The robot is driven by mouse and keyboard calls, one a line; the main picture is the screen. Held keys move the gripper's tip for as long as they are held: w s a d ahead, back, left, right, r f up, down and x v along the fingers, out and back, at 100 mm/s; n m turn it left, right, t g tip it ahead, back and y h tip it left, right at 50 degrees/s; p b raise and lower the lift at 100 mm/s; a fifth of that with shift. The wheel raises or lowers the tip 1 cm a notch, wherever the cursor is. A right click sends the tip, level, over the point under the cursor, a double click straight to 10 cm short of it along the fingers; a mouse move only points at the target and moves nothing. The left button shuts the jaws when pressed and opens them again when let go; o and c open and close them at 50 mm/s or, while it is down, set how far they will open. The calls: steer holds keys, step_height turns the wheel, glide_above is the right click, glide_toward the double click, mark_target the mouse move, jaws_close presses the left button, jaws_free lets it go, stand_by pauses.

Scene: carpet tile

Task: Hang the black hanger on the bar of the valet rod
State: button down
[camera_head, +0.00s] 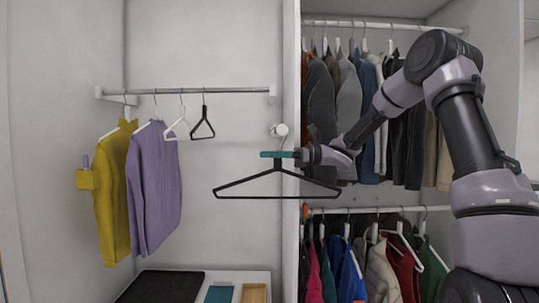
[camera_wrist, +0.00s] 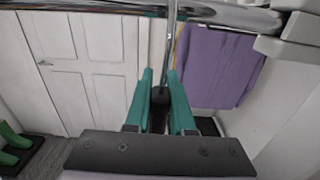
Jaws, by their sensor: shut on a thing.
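The black hanger (camera_head: 277,196) is held in the air at the middle of the head view, its wide triangle hanging below my gripper (camera_head: 278,155). In the wrist view my gripper (camera_wrist: 160,84) has its green fingers shut on the hanger's dark neck (camera_wrist: 158,105). The metal hook stem rises from there toward a shiny bar across the top, which looks like the valet rod (camera_wrist: 90,8).
A closet rail (camera_head: 190,91) at left carries a yellow sweater (camera_head: 115,190), a purple sweater (camera_head: 153,185), a white hanger and a small black hanger (camera_head: 203,128). A divider panel (camera_head: 291,60) stands beside the gripper; packed clothes rails are at right.

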steer(key=c, duration=0.7)
jaws_free()
